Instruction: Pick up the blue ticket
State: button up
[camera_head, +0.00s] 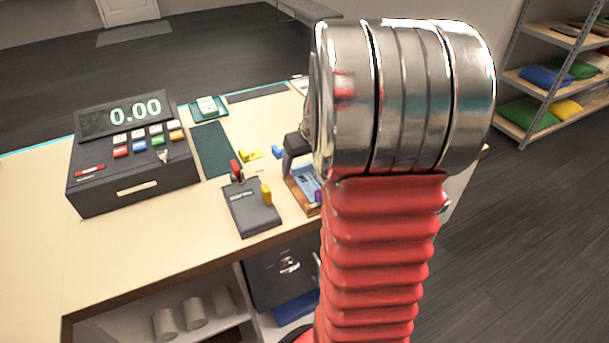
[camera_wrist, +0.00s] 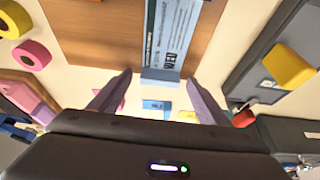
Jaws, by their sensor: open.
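The blue ticket (camera_wrist: 174,34) lies on a brown wooden board (camera_wrist: 95,35) in the wrist view, with dark printing on its face. Its near end is at a grey-blue strip between my fingertips. My gripper (camera_wrist: 158,79) is open, one finger on each side of that near end, with a gap on both sides. I cannot tell the height of the fingers above the board. In the head view the ticket (camera_head: 306,180) shows partly on the board, beside my gripper (camera_head: 288,172). My arm hides the rest of the board there.
A cash register (camera_head: 132,150) stands farther left. Small blue (camera_wrist: 155,106) and yellow (camera_head: 250,154) pieces lie nearby. Pink (camera_wrist: 31,55) and yellow (camera_wrist: 13,18) rings lie at the wrist view's left.

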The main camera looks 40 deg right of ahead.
dwell(0.3)
jog(key=c, duration=1.1)
notch_tip(320, 180, up, 10)
dwell(0.3)
dwell(0.5)
jog(key=shift+r, duration=2.55)
